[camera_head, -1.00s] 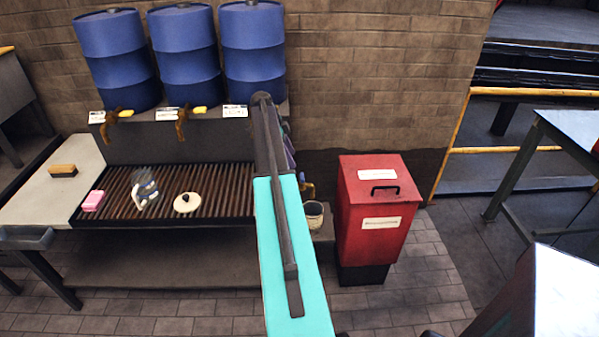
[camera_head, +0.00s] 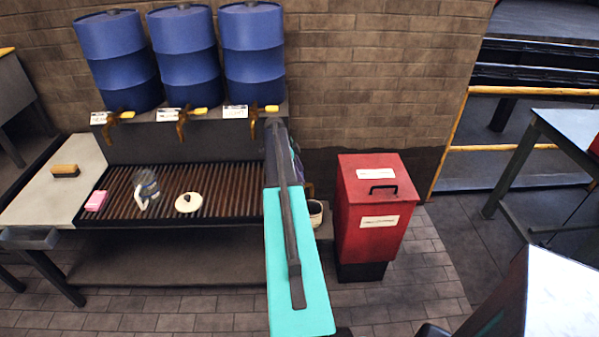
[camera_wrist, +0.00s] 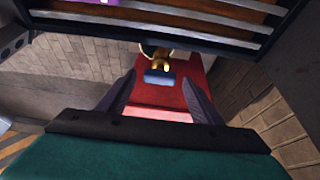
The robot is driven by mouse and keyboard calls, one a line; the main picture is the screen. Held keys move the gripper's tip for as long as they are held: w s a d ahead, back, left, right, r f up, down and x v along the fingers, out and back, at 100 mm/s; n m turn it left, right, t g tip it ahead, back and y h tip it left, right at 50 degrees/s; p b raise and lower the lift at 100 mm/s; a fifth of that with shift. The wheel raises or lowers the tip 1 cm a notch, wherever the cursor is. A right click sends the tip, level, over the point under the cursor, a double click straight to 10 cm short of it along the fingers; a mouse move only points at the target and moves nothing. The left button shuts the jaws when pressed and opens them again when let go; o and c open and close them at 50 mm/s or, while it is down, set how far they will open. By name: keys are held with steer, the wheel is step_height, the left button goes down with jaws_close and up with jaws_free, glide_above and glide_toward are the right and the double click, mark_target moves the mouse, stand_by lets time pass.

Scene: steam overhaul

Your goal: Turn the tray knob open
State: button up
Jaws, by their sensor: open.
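In the wrist view, a brass valve with a blue knob (camera_wrist: 160,77) shows just under the slatted tray (camera_wrist: 205,22). My gripper (camera_wrist: 159,80) is open, with its two dark fingers apart on either side of the knob in the picture. The knob appears beyond or level with the fingertips; I cannot tell the exact gap, and no contact shows. In the head view the slatted tray (camera_head: 232,190) stands below the barrels. My arm covers its right end, and the knob and gripper are hidden there.
Three blue barrels (camera_head: 187,55) with yellow-handled taps stand above the tray. A pink block (camera_head: 96,201), a clear jug (camera_head: 146,189) and a white lid (camera_head: 188,202) lie on the slats. A red bin (camera_head: 375,210) and a small bucket (camera_head: 315,212) stand right of my arm.

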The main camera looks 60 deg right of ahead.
steer(key=c, duration=1)
steer(key=shift+w+d, duration=0.1)
steer(key=shift+d, duration=0.05)
steer(key=shift+c, duration=0.3)
